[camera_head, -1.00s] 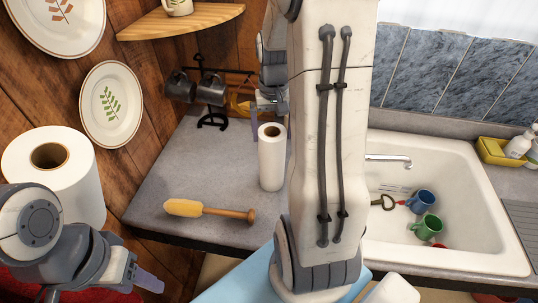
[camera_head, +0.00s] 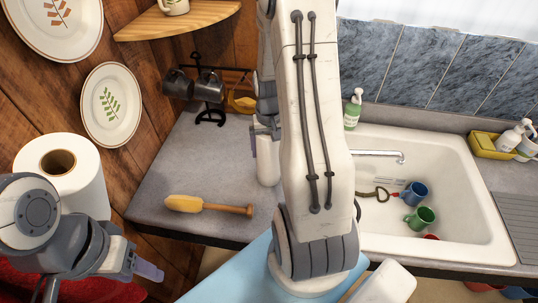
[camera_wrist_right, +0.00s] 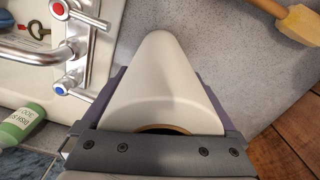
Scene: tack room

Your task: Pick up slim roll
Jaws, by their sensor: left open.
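The slim roll (camera_head: 268,165) is white and stands upright on the grey counter, partly hidden by my right arm in the head view. My right gripper (camera_head: 266,130) is at its upper part. In the right wrist view the slim roll (camera_wrist_right: 160,80) lies between the two fingers of my right gripper (camera_wrist_right: 160,95), one along each side. Whether the fingers press on it cannot be told. My left gripper (camera_head: 150,271) is open and empty at the lower left, below a thick white roll (camera_head: 75,180).
A yellow-headed brush (camera_head: 205,205) lies on the counter left of the slim roll. Dark mugs (camera_head: 208,86) hang on a rack behind. The sink (camera_head: 462,195) with its faucet (camera_head: 385,154) and several mugs is at the right. A green bottle (camera_head: 352,110) stands behind the sink.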

